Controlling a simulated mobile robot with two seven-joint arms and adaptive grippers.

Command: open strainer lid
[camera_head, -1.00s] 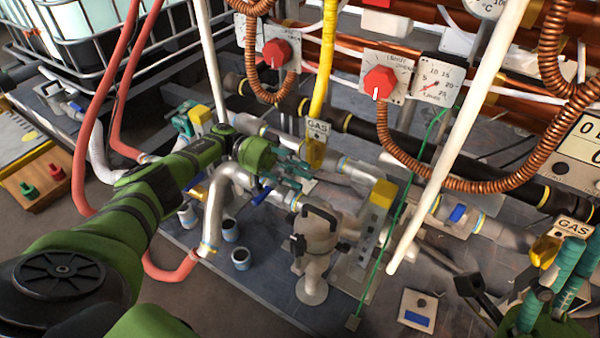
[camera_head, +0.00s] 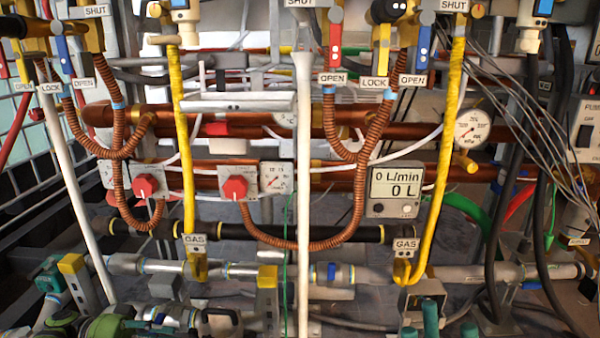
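A grey strainer body with a black handle on its lid (camera_head: 222,318) shows low at the left of centre in the head view. Its lower part is cut off by the bottom edge, and whether the lid is seated cannot be told. My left gripper (camera_head: 160,322), green with teal fingers, is low at the left, just left of the strainer. Its fingertips are too cluttered to tell open from shut. My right gripper (camera_head: 449,325) shows two teal fingertips at the bottom edge, spread apart with nothing seen between them.
A white vertical pipe (camera_head: 303,200) stands in front at centre. Yellow gas hoses (camera_head: 187,150) and coiled copper hoses (camera_head: 357,190) hang down. Red knobs (camera_head: 235,188) and a flow meter (camera_head: 396,190) sit behind. A grey horizontal pipe (camera_head: 470,275) runs just behind the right gripper.

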